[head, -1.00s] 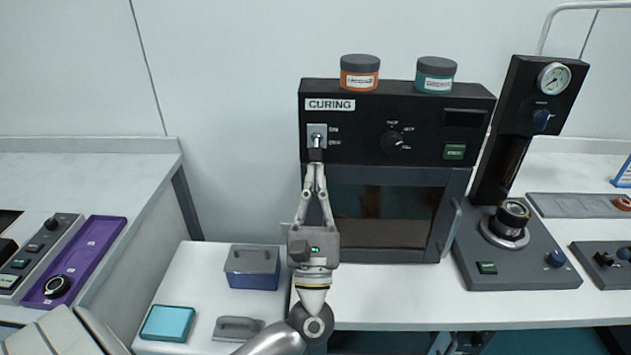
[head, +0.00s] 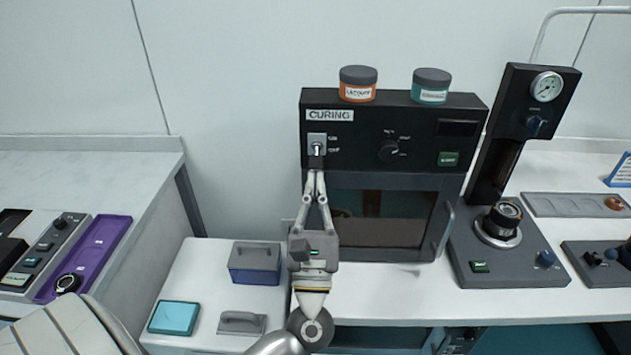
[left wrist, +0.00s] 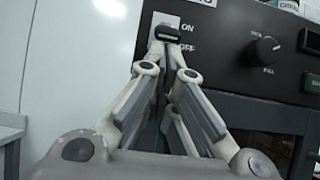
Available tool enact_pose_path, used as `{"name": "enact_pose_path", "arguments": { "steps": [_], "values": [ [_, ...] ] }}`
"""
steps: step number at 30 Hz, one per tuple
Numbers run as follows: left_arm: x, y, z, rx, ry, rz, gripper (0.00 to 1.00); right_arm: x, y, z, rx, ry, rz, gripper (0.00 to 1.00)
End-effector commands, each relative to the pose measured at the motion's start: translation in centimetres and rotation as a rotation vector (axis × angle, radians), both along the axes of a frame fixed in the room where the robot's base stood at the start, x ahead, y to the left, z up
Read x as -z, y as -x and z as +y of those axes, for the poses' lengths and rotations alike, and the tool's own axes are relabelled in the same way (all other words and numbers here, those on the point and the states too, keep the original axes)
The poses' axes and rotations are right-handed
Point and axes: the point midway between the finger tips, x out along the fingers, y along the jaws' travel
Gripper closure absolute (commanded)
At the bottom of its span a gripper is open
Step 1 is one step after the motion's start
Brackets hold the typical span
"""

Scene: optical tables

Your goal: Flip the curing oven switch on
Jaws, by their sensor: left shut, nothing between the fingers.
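The curing oven (head: 350,122) is a black box labelled CURING, with a dark window door below its panel. Its switch (head: 317,149) is a small lever on a light plate at the panel's upper left, marked ON above and OFF below. My left gripper (head: 316,166) is shut and empty, its fingertips at the lower part of the switch plate, just below the lever. My right gripper is not in view.
An orange jar (head: 358,84) and a teal jar (head: 431,86) stand on the oven. A round dial (head: 388,150) and a green button (head: 448,159) are right of the switch. A gauge press (head: 512,145) stands to the right. A blue box (head: 255,263) sits lower left.

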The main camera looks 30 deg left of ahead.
Motion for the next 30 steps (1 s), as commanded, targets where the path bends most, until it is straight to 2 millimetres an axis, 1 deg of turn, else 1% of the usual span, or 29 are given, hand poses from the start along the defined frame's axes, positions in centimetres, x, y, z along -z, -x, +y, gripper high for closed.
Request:
{"name": "enact_pose_path", "arguments": {
  "steps": [1,5,8,11,18,21,25,30],
  "values": [
    [-0.3,0.1,0.0,0.000,0.006,0.008,1.00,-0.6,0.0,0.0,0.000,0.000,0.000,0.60],
    [-0.6,0.2,-0.1,-0.001,0.023,0.033,1.00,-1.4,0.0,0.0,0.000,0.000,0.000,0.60],
    [-0.9,0.3,-0.1,-0.001,0.042,0.062,1.00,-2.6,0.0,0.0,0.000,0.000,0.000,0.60],
    [-1.4,0.5,-0.2,-0.001,0.067,0.104,1.00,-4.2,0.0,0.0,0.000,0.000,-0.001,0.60],
    [-2.5,1.2,-0.6,-0.002,0.159,0.246,1.00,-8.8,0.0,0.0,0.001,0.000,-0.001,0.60],
    [-2.8,1.5,-0.8,-0.002,0.202,0.313,1.00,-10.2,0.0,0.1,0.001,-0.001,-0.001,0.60],
    [-3.0,1.7,-1.0,0.000,0.207,0.340,1.00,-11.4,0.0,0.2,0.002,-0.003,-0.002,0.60],
    [-3.5,2.1,-1.3,0.000,0.208,0.336,1.00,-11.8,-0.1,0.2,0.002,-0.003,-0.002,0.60]
  ]
}}
